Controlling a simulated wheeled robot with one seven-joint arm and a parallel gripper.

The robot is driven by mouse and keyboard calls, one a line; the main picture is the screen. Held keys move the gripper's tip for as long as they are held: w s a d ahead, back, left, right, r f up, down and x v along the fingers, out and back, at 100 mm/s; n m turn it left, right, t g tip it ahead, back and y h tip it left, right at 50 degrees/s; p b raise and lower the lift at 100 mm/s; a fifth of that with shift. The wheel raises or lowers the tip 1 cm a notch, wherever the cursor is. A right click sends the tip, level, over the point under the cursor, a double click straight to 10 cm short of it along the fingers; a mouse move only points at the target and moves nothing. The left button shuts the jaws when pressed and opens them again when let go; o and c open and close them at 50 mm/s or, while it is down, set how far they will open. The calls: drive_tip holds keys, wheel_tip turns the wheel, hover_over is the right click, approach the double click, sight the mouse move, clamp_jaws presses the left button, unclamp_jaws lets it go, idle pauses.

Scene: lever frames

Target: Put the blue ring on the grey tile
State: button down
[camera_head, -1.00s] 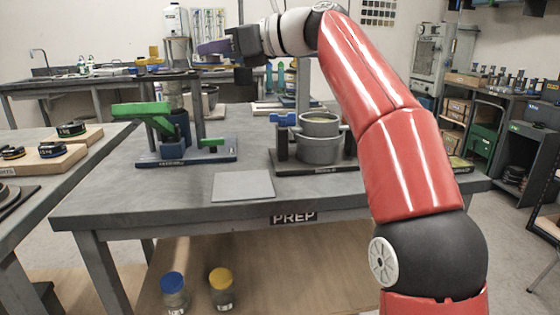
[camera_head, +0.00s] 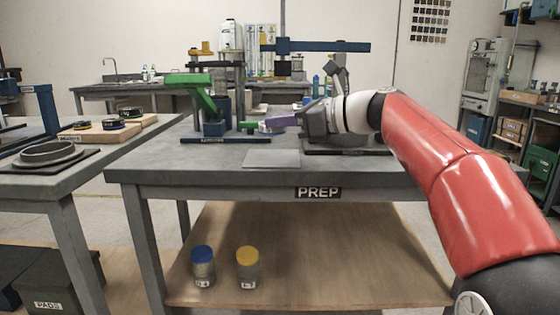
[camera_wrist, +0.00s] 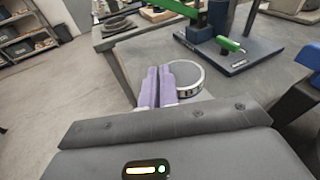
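The grey tile (camera_head: 272,158) lies bare and flat near the front edge of the PREP table. A dark ring with a bluish top (camera_head: 112,124) sits on a wooden board on the left table, beside a yellow-marked ring (camera_head: 81,125). My gripper (camera_head: 268,126) is low over the PREP table, behind the tile in the head view, with purple fingers pointing left. In the wrist view the fingers (camera_wrist: 160,87) are close together. A round grey thing with a dark and pale rim (camera_wrist: 190,78) shows against them; I cannot tell whether they hold it.
A frame with a green lever (camera_head: 190,82) stands beyond my fingers. Another frame with a dark base (camera_head: 345,151) is partly hidden behind my gripper. Two jars, blue-lidded (camera_head: 203,265) and yellow-lidded (camera_head: 247,265), stand on the lower shelf. A large grey ring (camera_head: 48,153) lies on the left table.

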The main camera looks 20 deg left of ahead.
sight(282, 163)
drive_tip(key=shift+f+b, duration=0.85)
drive_tip(key=shift+f, duration=1.85)
drive_tip(key=shift+f, duration=0.15)
drive_tip(key=c, duration=1.7)
unclamp_jaws()
drive_tip(key=shift+d+r, duration=0.2)
drive_tip(key=shift+d, duration=0.05)
drive_tip(key=v, duration=1.1)
drive_tip(key=shift+d+p, duration=0.25)
drive_tip(key=shift+p, duration=0.15)
